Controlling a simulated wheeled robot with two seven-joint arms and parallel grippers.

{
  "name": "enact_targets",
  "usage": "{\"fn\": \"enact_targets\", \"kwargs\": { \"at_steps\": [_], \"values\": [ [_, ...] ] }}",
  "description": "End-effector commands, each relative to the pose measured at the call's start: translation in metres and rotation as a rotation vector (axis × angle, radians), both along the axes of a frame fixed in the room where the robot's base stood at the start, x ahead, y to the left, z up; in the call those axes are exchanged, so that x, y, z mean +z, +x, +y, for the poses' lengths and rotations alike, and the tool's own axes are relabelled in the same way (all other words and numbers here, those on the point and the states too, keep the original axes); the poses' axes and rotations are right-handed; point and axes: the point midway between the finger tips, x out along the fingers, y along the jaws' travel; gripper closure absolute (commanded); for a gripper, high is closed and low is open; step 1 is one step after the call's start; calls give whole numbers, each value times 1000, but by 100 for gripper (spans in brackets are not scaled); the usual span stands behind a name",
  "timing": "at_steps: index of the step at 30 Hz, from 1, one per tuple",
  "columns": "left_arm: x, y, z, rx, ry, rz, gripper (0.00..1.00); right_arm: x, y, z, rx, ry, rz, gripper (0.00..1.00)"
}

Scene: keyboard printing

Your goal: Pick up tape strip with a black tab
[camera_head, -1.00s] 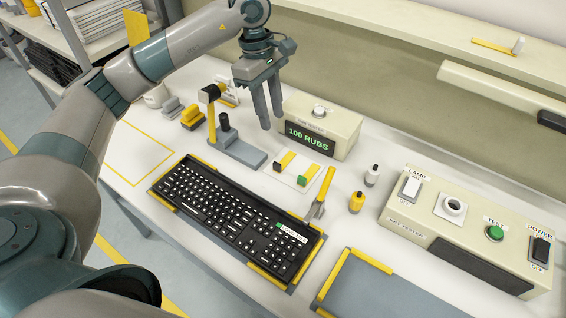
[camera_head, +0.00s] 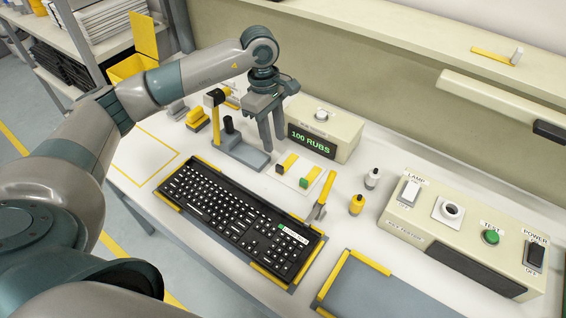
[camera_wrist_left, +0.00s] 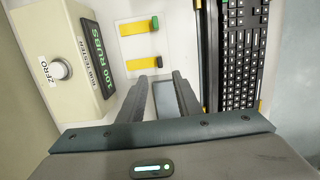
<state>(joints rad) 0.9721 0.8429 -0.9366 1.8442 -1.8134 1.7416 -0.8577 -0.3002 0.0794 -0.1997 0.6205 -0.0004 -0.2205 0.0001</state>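The tape strip with a black tab (camera_head: 288,161) is a short yellow strip lying on a small white card, its black end toward the keyboard. It also shows in the left wrist view (camera_wrist_left: 138,64), just beyond the fingertips. A similar strip with a green tab (camera_head: 312,176) lies beside it, to the right. My left gripper (camera_head: 274,145) points down, open and empty, just left of the black-tab strip and above the table. In the left wrist view its two fingers (camera_wrist_left: 162,82) are spread apart. My right gripper is out of view.
A cream box reading "100 RUBS" (camera_head: 343,128) stands close behind the strips. A black keyboard (camera_head: 238,214) lies in front. A grey stand (camera_head: 240,154) with a post is close on the left, and a yellow-handled tool (camera_head: 326,188) on the right.

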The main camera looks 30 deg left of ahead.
Motion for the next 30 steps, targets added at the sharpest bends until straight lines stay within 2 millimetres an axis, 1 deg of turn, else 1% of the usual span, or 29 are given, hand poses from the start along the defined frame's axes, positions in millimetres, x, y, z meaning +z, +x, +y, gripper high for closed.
{"fn": "enact_targets", "kwargs": {
  "at_steps": [1, 3, 6, 10, 15, 23, 26, 30],
  "values": [
    [-7, -1, -1, 1, 0, 4, 69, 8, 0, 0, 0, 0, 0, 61],
    [-19, -1, -3, 2, 0, 5, 69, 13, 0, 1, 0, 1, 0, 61],
    [-34, -2, -5, 1, 1, 4, 69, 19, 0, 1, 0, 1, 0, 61],
    [-48, -1, -6, 2, 0, 2, 69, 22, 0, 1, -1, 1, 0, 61],
    [-53, -1, -6, 1, 0, -1, 69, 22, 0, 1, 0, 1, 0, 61],
    [-53, -1, -7, 1, 0, 0, 69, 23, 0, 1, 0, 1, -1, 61],
    [-55, -1, -7, 1, -1, 1, 69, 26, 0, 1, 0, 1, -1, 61],
    [-63, -2, -10, 1, -1, 3, 69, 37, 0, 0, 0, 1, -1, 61]
  ]
}}
